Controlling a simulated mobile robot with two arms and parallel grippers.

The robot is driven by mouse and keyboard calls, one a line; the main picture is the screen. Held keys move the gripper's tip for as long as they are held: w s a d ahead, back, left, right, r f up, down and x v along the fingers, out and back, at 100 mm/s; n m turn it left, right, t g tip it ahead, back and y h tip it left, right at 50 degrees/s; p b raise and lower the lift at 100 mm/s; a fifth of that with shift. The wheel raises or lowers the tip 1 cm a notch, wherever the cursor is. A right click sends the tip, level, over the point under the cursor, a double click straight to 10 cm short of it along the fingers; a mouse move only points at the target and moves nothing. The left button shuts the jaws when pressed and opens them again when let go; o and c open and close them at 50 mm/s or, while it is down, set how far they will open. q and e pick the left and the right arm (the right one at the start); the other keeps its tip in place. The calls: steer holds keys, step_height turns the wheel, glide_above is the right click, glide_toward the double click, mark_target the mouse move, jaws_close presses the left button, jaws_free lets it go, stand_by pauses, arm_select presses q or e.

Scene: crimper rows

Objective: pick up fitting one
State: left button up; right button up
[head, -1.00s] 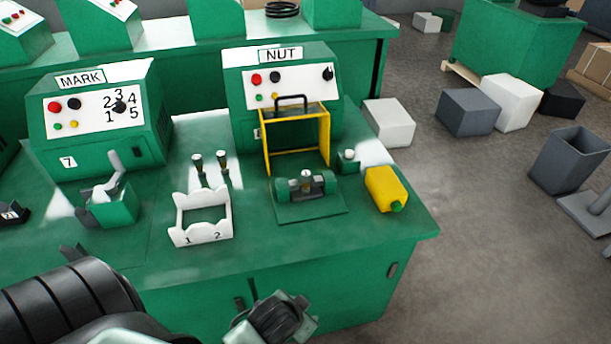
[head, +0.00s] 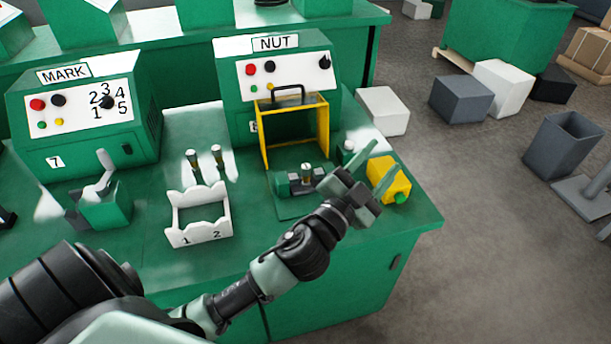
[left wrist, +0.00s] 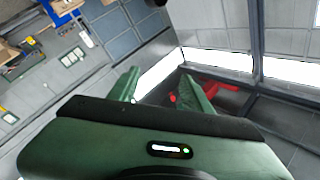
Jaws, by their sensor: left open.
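The left fitting (head: 193,162) and the right fitting (head: 217,157) stand side by side; I cannot read which is fitting one. My left gripper (head: 381,160) is open with nothing between its fingers. It is raised over the right part of the bench, well right of the fittings, in front of the yellow bottle. In the left wrist view, the open fingers (left wrist: 163,88) show no fitting between them. My right gripper is not in view.
The NUT machine (head: 228,82) has a yellow guard frame (head: 326,135) and a clamp fixture (head: 293,182) in front. The yellow bottle (head: 402,180) stands near the bench's right edge. The MARK machine (head: 80,145) and a lever press (head: 105,207) are at the left.

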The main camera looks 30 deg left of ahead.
arm_select(q)
steer(key=d+r+m+g+h, duration=0.3)
steer(key=d+m+g+h, duration=0.4)
steer(key=d+m+h, duration=0.85)
steer(key=m+g+y, duration=0.3)
steer(key=g+y, duration=0.7)
steer(key=y, duration=1.1)
glide_above(307, 168)
steer(key=s+d, duration=0.1)
steer(key=shift+n, duration=0.25)
steer(key=f, duration=1.4)
steer(key=shift+s+d+f, duration=0.1)
steer(key=shift+d+f, duration=0.1)
steer(key=shift+f, duration=0.1)
steer(key=shift+a+f+y, duration=0.2)
steer(key=shift+f+y, duration=0.05)
steer(key=p+x, duration=0.1)
steer(key=x, duration=0.2)
steer(key=p+x, duration=0.1)
steer(key=x, duration=0.2)
steer(key=shift+d+f, duration=0.15)
steer(key=shift+f, duration=0.4)
jaws_close()
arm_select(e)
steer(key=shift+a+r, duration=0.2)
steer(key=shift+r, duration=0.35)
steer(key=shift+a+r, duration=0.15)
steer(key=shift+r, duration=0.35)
